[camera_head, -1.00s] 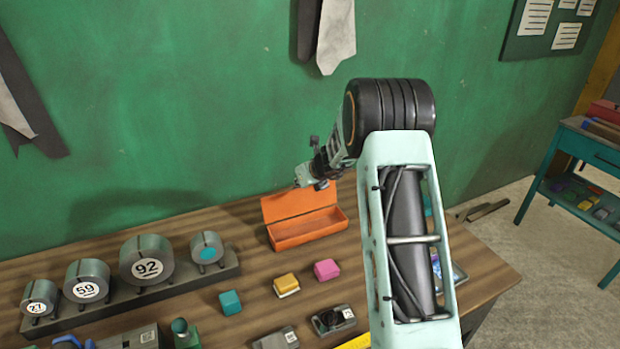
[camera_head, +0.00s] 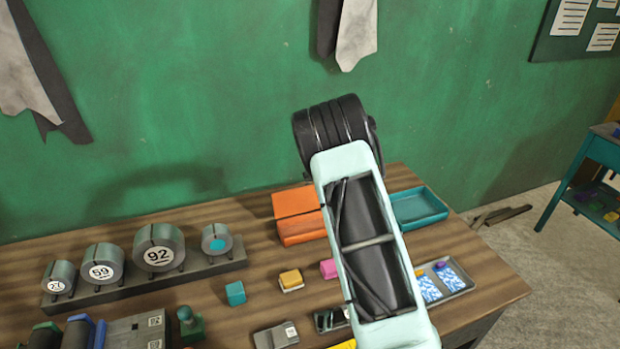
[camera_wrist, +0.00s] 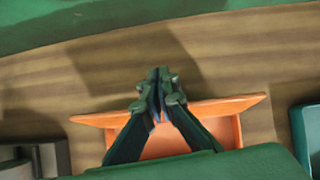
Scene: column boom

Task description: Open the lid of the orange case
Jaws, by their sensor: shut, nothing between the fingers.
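The orange case (camera_head: 303,231) stands on the wooden table near the green wall, with my arm covering its right part. Its lid (camera_head: 293,204) is up and leans back toward the wall, so the case stands open. In the wrist view the open case (camera_wrist: 225,133) lies beneath my gripper, and the lid's edge runs across as a wide strip. My gripper (camera_wrist: 158,76) is shut and empty, its fingertips together and showing past the lid's edge over bare table. Whether it touches the lid cannot be told. In the head view my arm hides the gripper.
A teal tray (camera_head: 418,207) stands right of the case. A grey tray (camera_head: 452,278) with blue-patterned items is nearer. Yellow (camera_head: 291,279), pink (camera_head: 327,268) and teal (camera_head: 235,293) blocks lie in front. A rack of numbered cylinders (camera_head: 160,248) stands left.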

